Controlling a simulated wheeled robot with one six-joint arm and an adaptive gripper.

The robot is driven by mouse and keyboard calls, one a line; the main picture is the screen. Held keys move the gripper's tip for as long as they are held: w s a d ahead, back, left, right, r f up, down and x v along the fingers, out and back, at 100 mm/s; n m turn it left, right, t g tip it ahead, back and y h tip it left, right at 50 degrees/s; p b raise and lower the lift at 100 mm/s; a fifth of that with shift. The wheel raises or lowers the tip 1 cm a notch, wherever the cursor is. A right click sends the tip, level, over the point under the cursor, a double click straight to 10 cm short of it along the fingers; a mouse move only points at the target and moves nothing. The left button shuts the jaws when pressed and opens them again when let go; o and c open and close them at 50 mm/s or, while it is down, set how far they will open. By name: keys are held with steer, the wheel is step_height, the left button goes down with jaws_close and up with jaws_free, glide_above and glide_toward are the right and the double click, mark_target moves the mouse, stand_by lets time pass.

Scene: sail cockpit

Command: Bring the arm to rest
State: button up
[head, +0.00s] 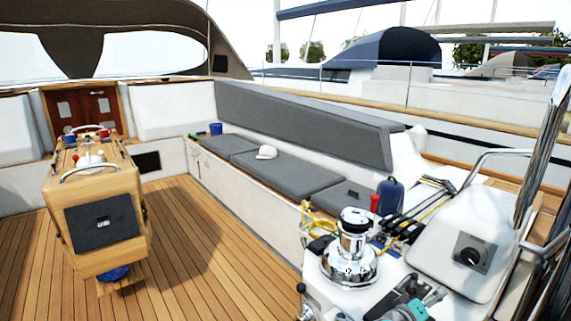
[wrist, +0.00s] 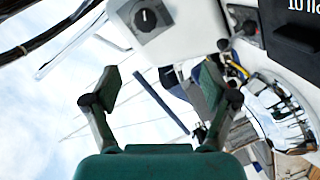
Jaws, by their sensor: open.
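My gripper (wrist: 155,88) is open in the wrist view, its two green-padded fingers spread wide with nothing between them. In the head view, teal and dark parts of my gripper (head: 412,306) show at the bottom edge, in front of the white console. The wrist view is tilted, with sky and rigging behind the fingers. The rest of my arm is hidden in the head view.
A chrome winch (head: 350,250) stands close left of my gripper. A white housing with a black rotary knob (head: 470,257) is at the right. A wooden table (head: 100,190) stands left; the deck (head: 215,240) between is clear.

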steer(key=s+a+f+n+t+y, duration=0.25)
steer(key=s+a+f+y, duration=0.35)
steer(key=s+f, duration=0.7)
steer(key=s+a+f+y, duration=0.1)
steer(key=s+a+f, duration=0.25)
steer(key=s, duration=0.35)
steer(key=s+a+f+y, duration=0.2)
steer(key=s+a+f, duration=0.15)
steer(key=s, duration=0.25)
steer(key=s+a+t+y, duration=0.1)
steer(key=s+a+y, duration=0.15)
steer(key=s, duration=0.65)
steer(key=s+a+r+m+t+y, duration=0.1)
steer(key=s+a+r, duration=0.1)
steer(key=s+r, duration=0.6)
steer(key=s+a+r+m, duration=0.2)
steer(key=s+r, duration=0.6)
steer(key=s, duration=0.4)
steer(key=shift+s+a+r+t+y, duration=0.2)
steer(key=shift+s+a+t+y, duration=0.05)
steer(key=shift+a+t+y, duration=0.1)
steer(key=shift+m, duration=0.25)
